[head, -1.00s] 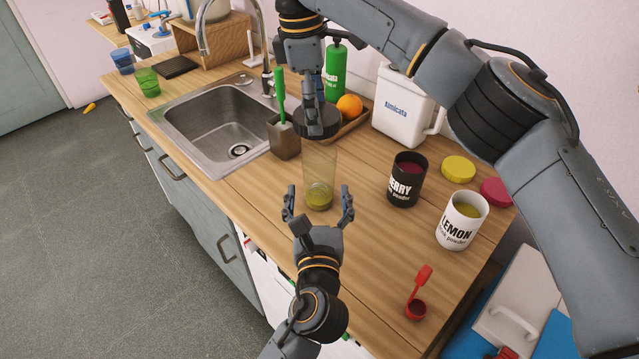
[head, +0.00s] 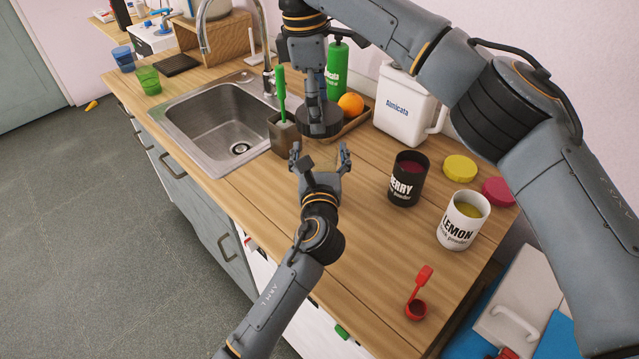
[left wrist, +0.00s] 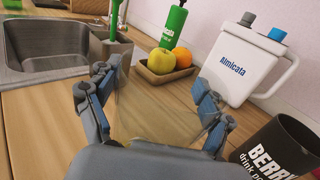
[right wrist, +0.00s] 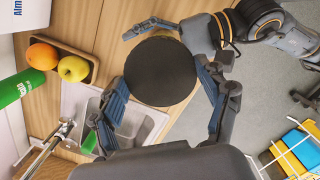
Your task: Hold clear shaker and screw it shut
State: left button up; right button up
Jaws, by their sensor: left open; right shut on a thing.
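The black lid (head: 320,124) is in my right gripper (head: 318,108), which is shut on it and points down. The right wrist view shows the round lid (right wrist: 160,72) between the fingers of my right gripper (right wrist: 165,90). My left gripper (head: 320,157) is open just below the lid, near the sink side of the counter. In the left wrist view the clear shaker (left wrist: 155,112) shows only faintly between the open fingers of my left gripper (left wrist: 150,95). In the head view my left gripper and the lid largely hide it. Whether lid and shaker touch is unclear.
A green brush in a holder (head: 284,135) and a fruit tray (head: 352,124) stand close behind. The berry tub (head: 408,180) and lemon tub (head: 462,222) stand to the right. A red scoop (head: 416,308) lies nearer. The sink (head: 222,125) is left.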

pick_arm(q)
grip_shut()
dwell(0.3)
dwell(0.5)
